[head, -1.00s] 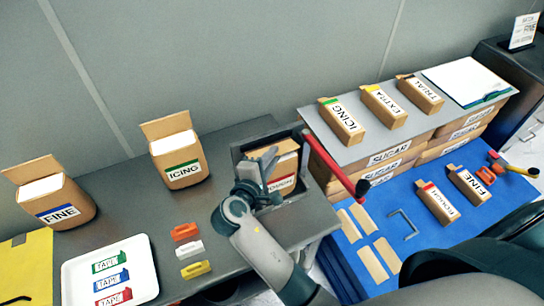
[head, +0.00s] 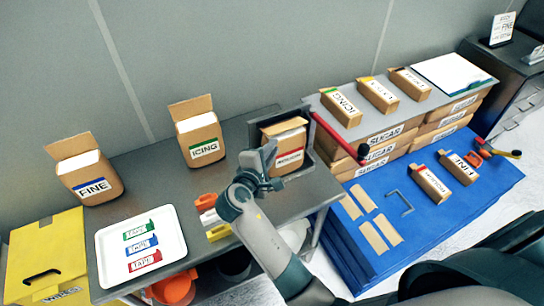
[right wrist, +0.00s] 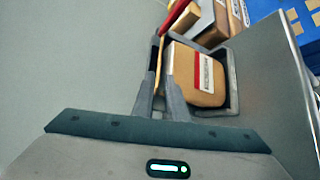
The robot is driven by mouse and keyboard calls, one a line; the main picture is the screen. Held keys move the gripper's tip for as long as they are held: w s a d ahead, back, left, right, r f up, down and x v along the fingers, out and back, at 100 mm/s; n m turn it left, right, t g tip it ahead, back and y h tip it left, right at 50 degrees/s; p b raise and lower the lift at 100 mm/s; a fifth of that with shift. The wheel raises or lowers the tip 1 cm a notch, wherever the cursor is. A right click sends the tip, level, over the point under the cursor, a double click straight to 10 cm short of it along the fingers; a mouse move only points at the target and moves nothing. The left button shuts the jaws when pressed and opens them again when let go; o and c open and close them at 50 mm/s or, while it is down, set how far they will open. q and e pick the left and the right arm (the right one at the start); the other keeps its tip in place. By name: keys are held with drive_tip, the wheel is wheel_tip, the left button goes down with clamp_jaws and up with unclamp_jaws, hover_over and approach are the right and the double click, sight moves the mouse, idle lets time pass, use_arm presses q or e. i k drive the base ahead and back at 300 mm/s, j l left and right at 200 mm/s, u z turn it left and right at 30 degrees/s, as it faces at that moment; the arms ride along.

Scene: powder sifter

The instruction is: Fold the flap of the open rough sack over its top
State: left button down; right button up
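The open rough sack (head: 292,158), brown with a red-striped label, stands in a grey open-topped holder (head: 254,131) on the dark table. Its brown flap (head: 284,126) stands up along the back of the sack. In the right wrist view the sack (right wrist: 203,76) is right of the fingers, and the flap (right wrist: 159,66) shows edge-on, in line with the finger gap. My right gripper (head: 264,157) is just left of the sack, its fingers (right wrist: 161,97) a little apart. I cannot tell whether the flap's edge is between them. My left gripper is not in view.
A red lever (head: 336,136) sticks out beside the holder. Open icing (head: 204,150) and fine (head: 93,187) sacks stand to the left. A white tray (head: 170,256) holds tape pieces. Stacked sugar boxes (head: 381,151) and a blue mat (head: 440,225) lie right. The table between icing sack and holder is clear.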

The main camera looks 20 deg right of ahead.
sight(295, 121)
drive_tip(key=k+j, duration=0.15)
drive_tip(key=i+j+z, duration=0.15)
drive_tip(key=z, duration=0.2)
drive_tip(key=i+j+z, duration=0.15)
drive_tip(key=z, duration=0.25)
drive_tip(key=i+j+z, duration=0.1)
drive_tip(key=j+z, duration=0.25)
